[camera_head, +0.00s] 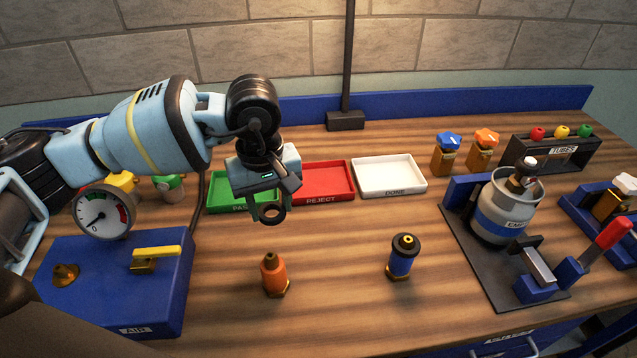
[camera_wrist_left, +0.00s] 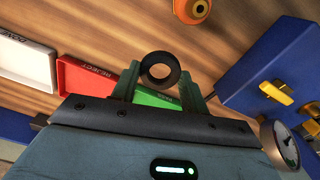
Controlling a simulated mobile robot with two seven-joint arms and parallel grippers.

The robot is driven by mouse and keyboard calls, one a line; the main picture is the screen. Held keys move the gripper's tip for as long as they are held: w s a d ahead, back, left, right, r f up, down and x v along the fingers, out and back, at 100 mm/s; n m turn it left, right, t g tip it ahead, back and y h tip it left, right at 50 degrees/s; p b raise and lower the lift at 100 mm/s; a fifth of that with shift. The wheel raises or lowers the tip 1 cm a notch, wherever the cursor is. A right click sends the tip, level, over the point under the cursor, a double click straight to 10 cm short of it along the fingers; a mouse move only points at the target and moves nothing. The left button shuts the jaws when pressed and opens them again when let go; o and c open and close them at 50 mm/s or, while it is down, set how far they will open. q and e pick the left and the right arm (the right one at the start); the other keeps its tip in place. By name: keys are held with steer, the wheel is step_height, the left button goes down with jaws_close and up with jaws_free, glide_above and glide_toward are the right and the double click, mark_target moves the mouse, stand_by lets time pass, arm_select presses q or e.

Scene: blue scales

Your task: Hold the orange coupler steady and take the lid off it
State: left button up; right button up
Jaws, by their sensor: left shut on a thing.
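The orange coupler (camera_head: 274,274) stands upright on the wooden bench, left of the middle. Its top shows no dark ring on it. It also shows at the top edge of the left wrist view (camera_wrist_left: 192,9), partly cut off. My left gripper (camera_head: 269,207) is shut on a dark ring-shaped lid (camera_head: 262,215), held in the air above and behind the coupler, apart from it. In the left wrist view the lid (camera_wrist_left: 160,83) sits between the two fingertips (camera_wrist_left: 160,77). Nothing holds the coupler. My right gripper is not in view.
A blue coupler (camera_head: 401,262) with a dark top stands to the right. Green (camera_head: 214,206), red (camera_head: 344,196) and white (camera_head: 420,187) trays lie behind. A blue air box (camera_head: 110,270) with a gauge (camera_head: 101,214) is at left, a grey cylinder (camera_head: 513,208) at right.

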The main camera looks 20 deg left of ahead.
arm_select(q)
steer(key=w+d+r+n+p, duration=0.1)
steer(key=w+d+n, duration=0.15)
steer(key=n, duration=0.75)
steer(key=w+d+n+p, duration=0.1)
steer(key=w+n+p, duration=0.15)
steer(key=n, duration=0.65)
steer(key=shift+n, duration=0.4)
steer(key=f, duration=0.5)
steer(key=w+f+b, duration=0.1)
steer(key=f, duration=0.1)
steer(key=shift+a+f, duration=0.15)
steer(key=shift+f, duration=0.05)
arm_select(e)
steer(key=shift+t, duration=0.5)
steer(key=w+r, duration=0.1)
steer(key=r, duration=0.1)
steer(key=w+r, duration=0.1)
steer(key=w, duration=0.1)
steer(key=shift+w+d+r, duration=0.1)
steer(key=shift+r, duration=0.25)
arm_select(q)
steer(key=shift+r, duration=0.1)
